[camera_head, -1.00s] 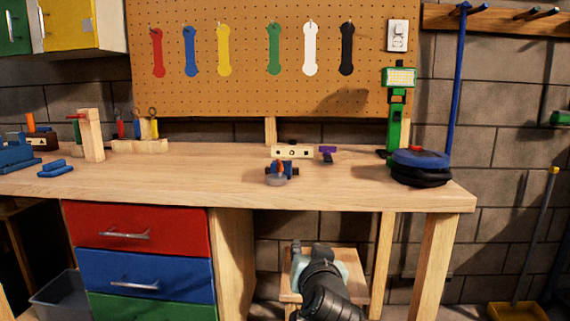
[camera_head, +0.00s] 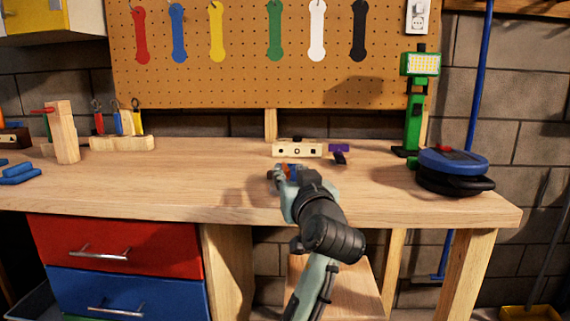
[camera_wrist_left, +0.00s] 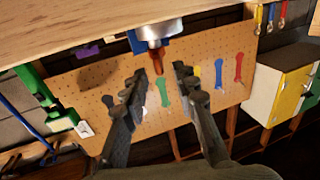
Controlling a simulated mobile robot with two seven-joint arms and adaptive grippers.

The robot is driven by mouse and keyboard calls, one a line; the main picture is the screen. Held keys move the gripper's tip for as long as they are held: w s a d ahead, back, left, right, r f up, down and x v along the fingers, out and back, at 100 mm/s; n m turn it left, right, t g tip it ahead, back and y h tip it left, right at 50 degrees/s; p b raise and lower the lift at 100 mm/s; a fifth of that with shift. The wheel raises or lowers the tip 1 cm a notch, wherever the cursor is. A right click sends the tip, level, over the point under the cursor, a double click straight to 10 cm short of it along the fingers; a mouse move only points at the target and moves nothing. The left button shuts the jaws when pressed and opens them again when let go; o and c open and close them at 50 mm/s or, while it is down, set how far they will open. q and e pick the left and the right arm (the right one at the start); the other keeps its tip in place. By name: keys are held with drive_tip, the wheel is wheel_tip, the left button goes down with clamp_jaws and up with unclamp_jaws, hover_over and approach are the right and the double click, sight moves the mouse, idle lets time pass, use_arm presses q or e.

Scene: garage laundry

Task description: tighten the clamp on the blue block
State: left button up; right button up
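The blue block (camera_wrist_left: 134,42) with the clamp stands on the workbench and shows at the top middle of the left wrist view, which is upside down. The clamp has a silver round part (camera_wrist_left: 152,32) and an orange-red handle (camera_wrist_left: 156,57). In the head view only small bits of blue and orange show past my gripper. My left gripper (camera_head: 284,178) reaches over the bench's front edge at the clamp. In the left wrist view its two dark fingers (camera_wrist_left: 162,72) are apart, one on each side of the handle's line, with a visible gap between them. My right gripper is out of view.
The workbench (camera_head: 180,185) is clear left of my arm. A pale wooden block with holes (camera_head: 297,150) and a purple clamp-like piece (camera_head: 339,150) sit just behind. A green work light (camera_head: 415,110) and a blue-black round device (camera_head: 452,170) stand at right.

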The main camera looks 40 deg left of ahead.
sight(288, 171)
use_arm(q)
drive_tip(key=x, duration=0.4)
drive_tip(key=shift+w+a, duration=0.35)
drive_tip(key=shift+a, duration=0.05)
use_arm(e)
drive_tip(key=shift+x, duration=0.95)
use_arm(q)
clamp_jaws()
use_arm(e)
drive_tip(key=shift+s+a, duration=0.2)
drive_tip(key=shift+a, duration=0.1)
